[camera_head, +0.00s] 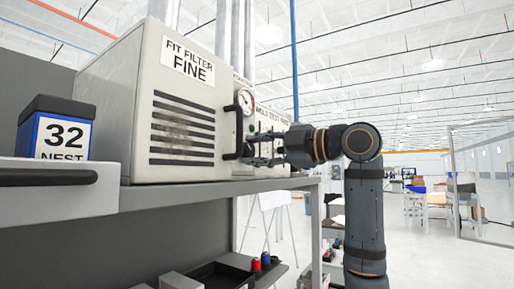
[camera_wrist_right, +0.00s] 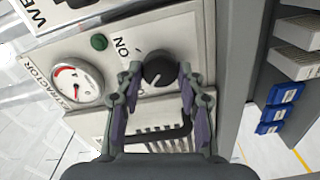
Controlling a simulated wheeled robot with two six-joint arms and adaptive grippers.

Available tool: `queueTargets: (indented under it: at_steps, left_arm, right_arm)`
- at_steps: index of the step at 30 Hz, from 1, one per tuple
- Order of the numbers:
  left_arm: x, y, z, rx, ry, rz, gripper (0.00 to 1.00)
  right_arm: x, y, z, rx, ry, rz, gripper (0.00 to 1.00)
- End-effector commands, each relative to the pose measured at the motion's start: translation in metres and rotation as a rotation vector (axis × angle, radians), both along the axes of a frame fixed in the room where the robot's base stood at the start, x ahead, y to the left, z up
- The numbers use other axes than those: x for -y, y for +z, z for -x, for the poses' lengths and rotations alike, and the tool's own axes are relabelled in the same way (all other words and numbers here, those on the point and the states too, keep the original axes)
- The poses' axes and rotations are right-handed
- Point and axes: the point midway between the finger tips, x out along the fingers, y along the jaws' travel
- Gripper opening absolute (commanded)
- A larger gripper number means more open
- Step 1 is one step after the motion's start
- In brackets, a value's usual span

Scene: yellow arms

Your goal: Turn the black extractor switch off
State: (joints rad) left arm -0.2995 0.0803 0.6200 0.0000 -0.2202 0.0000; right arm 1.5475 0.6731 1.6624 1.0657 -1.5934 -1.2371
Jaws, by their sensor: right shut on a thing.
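The black extractor switch (camera_wrist_right: 158,68) is a round knob on a pale panel in the right wrist view, with the label "ON" beside it at the upper left. A pale mark shows on its face. My right gripper (camera_wrist_right: 160,80) has its two fingers on either side of the knob and is shut on it. In the head view my right gripper (camera_head: 264,148) reaches from the right to the side panel of the extractor box (camera_head: 120,80); the knob itself is hidden there. My left gripper is not in view.
A pressure gauge (camera_wrist_right: 76,82) and a green button (camera_wrist_right: 99,42) sit on the panel, left of the knob. A black handle (camera_head: 232,132) sticks out of the box. A box marked 32 (camera_head: 62,130) stands at left on the bench. Blue bins (camera_wrist_right: 272,115) hang at right.

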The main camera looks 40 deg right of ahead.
Motion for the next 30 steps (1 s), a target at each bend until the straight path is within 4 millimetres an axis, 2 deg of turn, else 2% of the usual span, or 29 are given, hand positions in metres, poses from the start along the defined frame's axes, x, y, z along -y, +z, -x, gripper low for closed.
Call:
queueTargets:
  at_steps: [15, 16, 20, 21, 30]
  left_arm:
    - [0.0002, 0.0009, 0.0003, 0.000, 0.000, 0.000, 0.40]
    - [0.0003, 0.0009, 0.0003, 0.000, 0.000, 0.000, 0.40]
    - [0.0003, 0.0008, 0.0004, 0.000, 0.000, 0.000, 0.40]
    - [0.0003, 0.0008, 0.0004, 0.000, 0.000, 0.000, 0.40]
    - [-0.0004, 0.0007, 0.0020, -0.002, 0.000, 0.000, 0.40]
  right_arm:
    - [0.0000, -0.0005, 0.0000, 0.006, 0.000, 0.017, 0.06]
    - [0.0000, -0.0005, 0.0000, 0.006, 0.000, 0.017, 0.41]
    - [0.0000, -0.0004, 0.0000, 0.006, 0.000, 0.016, 0.58]
    - [0.0000, -0.0004, 0.0000, 0.006, 0.000, 0.016, 0.61]
    - [0.0010, -0.0001, 0.0016, 0.006, -0.001, 0.016, 0.61]
